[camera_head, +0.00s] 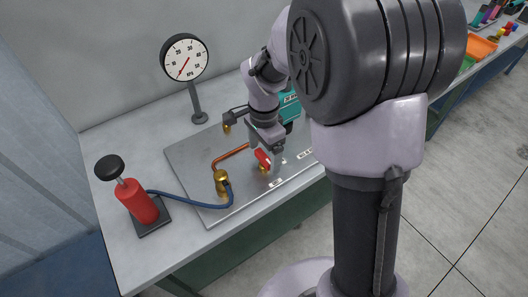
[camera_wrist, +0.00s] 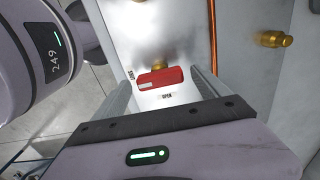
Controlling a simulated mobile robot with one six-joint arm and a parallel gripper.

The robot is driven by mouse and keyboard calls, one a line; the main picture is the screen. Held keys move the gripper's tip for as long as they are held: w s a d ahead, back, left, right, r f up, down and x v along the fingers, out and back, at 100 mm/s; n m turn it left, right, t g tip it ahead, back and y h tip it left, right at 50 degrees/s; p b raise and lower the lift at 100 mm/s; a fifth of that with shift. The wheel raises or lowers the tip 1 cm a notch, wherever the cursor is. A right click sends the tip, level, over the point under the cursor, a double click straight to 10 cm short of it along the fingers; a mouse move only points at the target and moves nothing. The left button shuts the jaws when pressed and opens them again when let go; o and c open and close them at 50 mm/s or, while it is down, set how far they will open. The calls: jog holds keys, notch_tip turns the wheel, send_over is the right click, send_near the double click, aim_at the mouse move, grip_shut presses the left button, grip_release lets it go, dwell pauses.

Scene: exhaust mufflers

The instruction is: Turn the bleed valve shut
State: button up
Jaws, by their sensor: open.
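The bleed valve has a red handle (camera_head: 263,158) on a brass body (camera_head: 264,169), mounted on a grey metal plate (camera_head: 190,154). In the wrist view the red handle (camera_wrist: 163,77) lies nearly level across the picture, with a pale mark near its left end. An "OPEN" label (camera_wrist: 166,96) is below it, and a small label (camera_wrist: 131,75), hard to read, is beside its left end. My gripper (camera_wrist: 161,82) is open, with one finger on each side of the handle and visible gaps to both. In the head view my gripper (camera_head: 267,148) is right at the handle.
A copper pipe (camera_head: 231,156) and a brass fitting (camera_head: 221,180) with a blue hose (camera_head: 190,198) are left of the valve. A red hand pump (camera_head: 137,202) stands at the bench's left. A dial gauge (camera_head: 184,58) rises behind. A teal block (camera_head: 290,106) is behind my gripper.

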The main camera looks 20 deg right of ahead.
aim_at(264, 156)
notch_tip(264, 156, up, 17)
jog(key=p, duration=0.6)
jog(key=shift+p, duration=0.4)
